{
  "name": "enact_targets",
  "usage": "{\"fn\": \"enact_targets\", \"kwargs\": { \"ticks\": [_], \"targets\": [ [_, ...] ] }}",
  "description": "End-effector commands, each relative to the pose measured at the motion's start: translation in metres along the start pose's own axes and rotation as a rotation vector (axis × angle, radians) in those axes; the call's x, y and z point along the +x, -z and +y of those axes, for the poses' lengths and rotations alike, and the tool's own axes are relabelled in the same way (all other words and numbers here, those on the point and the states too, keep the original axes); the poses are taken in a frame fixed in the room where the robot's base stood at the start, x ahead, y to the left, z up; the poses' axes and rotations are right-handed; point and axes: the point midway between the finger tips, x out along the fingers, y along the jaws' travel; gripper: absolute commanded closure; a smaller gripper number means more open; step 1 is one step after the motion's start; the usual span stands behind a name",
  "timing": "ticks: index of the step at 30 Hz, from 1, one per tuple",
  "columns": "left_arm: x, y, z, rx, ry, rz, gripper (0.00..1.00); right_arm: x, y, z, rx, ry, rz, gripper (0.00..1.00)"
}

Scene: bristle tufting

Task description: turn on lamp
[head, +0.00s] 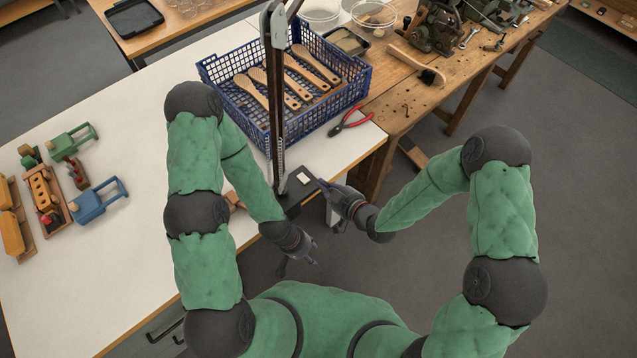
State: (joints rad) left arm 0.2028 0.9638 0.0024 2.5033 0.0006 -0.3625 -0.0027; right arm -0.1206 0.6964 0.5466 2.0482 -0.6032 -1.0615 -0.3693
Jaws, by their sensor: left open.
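The lamp's dark upright arm (277,110) rises from the white table's near right corner, in front of the blue basket. Its dark base (295,190) lies at that corner and carries a pale, square patch (303,177), which may be the switch. The lamp's head is not clearly in view. My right gripper (326,203) is at the right edge of the base, close to the pale patch; I cannot tell whether it touches, or how its fingers stand. My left gripper (299,258) is open and empty, below the base and off the table's front edge.
A blue basket (225,75) with several wooden brushes stands behind the lamp. Red-handled pliers (350,120) lie right of it. Wooden toys (90,200) sit at the far left. A wooden workbench (400,110) with tools adjoins at the right. The table's middle is clear.

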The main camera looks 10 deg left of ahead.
Motion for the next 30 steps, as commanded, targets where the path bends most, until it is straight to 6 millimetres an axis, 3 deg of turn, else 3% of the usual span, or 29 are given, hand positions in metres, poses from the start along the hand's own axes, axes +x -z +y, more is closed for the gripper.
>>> {"fn": "enact_targets", "kwargs": {
  "ticks": [15,21,30],
  "targets": [
    [0.008,0.000,-0.003,0.000,0.000,0.000,0.50,0.092,-0.001,-0.002,-0.001,0.002,0.000,1.00],
    [0.012,0.000,-0.004,0.000,0.000,0.000,0.50,0.097,-0.029,0.000,0.002,0.000,-0.002,1.00],
    [0.013,0.001,-0.005,0.000,0.000,0.000,0.50,0.099,-0.039,0.000,0.000,-0.001,0.001,1.00]
  ]
}}
